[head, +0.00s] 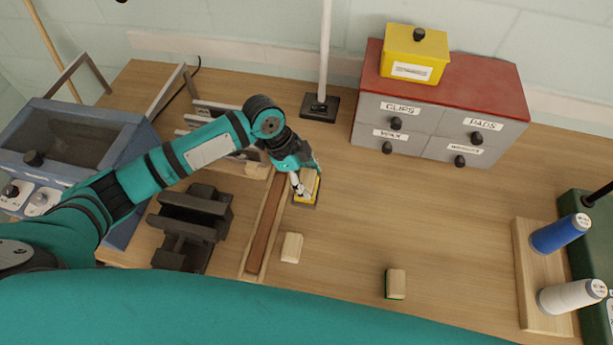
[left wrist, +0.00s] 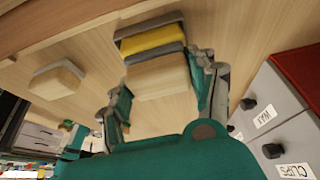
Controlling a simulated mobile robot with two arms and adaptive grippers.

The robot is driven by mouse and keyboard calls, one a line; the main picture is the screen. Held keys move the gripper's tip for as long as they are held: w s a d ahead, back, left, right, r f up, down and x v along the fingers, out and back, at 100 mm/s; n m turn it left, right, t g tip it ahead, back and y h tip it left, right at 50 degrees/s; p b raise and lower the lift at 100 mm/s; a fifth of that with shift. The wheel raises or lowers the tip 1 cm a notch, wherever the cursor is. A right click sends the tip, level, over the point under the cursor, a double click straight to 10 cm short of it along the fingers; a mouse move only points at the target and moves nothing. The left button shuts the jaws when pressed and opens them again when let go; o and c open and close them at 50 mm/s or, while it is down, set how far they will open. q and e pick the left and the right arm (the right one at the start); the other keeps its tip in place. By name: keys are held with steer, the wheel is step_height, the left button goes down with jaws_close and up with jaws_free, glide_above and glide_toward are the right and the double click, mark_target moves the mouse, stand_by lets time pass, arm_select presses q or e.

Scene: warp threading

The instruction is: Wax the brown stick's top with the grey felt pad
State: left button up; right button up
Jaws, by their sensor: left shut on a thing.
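The brown stick (head: 265,230) lies lengthwise in a pale wooden holder left of centre. My left gripper (head: 305,184) is to the right of its far end. It is shut on the grey felt pad, whose wooden back (left wrist: 160,77) and grey felt layer (left wrist: 155,54) show between the fingers in the left wrist view (left wrist: 163,90). The felt faces a yellow block (left wrist: 152,39) with a dark base; it also shows in the head view (head: 307,190). I cannot tell whether felt and yellow block touch. My right gripper is not in view.
A pale block (head: 291,247) lies right of the stick; a green-edged block (head: 396,284) lies further right. A dark slotted stand (head: 190,225) is left of the stick. A labelled drawer cabinet (head: 440,110) stands behind. The middle right tabletop is clear.

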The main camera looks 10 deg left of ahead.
mark_target(307, 177)
arm_select(q)
steer(key=shift+s+f, duration=0.1)
stand_by(1.1)
step_height(307, 177, up, 7)
steer(key=p, duration=0.7)
stand_by(0.7)
